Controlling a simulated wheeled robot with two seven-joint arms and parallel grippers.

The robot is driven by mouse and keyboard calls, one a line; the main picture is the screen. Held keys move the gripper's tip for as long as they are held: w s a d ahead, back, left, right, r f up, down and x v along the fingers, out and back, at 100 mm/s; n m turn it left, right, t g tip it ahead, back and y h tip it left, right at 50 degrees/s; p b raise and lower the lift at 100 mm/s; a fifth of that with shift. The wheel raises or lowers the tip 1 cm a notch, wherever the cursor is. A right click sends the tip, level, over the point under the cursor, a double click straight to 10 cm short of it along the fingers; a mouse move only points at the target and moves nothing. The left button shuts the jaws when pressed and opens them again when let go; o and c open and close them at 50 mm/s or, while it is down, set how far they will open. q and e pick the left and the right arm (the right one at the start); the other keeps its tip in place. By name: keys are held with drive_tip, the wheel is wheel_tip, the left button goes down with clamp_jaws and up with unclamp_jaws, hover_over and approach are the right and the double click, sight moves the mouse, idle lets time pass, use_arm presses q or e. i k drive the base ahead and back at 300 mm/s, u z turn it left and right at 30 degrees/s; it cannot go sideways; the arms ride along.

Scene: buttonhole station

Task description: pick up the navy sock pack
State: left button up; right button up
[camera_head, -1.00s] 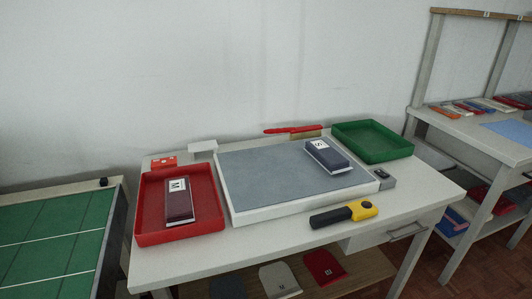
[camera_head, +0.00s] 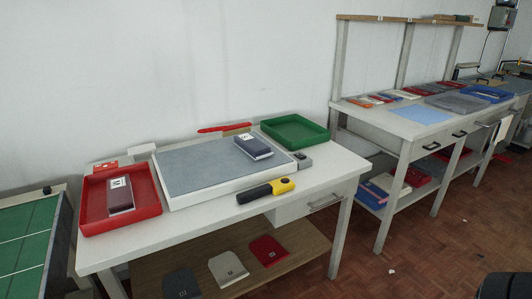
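A navy sock pack (camera_head: 254,147) with a white label lies on the right part of the grey mat (camera_head: 205,165) on the white platform on the table. A dark maroon pack (camera_head: 121,197), also with a white label, lies in the red tray (camera_head: 148,205) at the table's left. Neither gripper shows in the head view. A black rounded shape cut off at the bottom right corner cannot be identified.
A green tray (camera_head: 296,131) stands empty at the table's back right. A yellow and black tool (camera_head: 266,190) lies at the front edge. A second table with shelf (camera_head: 420,125) holds several packs at right. A green-topped table (camera_head: 25,240) is at left. Open floor (camera_head: 400,260) lies front right.

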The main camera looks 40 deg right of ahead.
sight(257, 149)
drive_tip(key=z, duration=0.85)
drive_tip(key=i, duration=0.3)
drive_tip(key=u, duration=0.2)
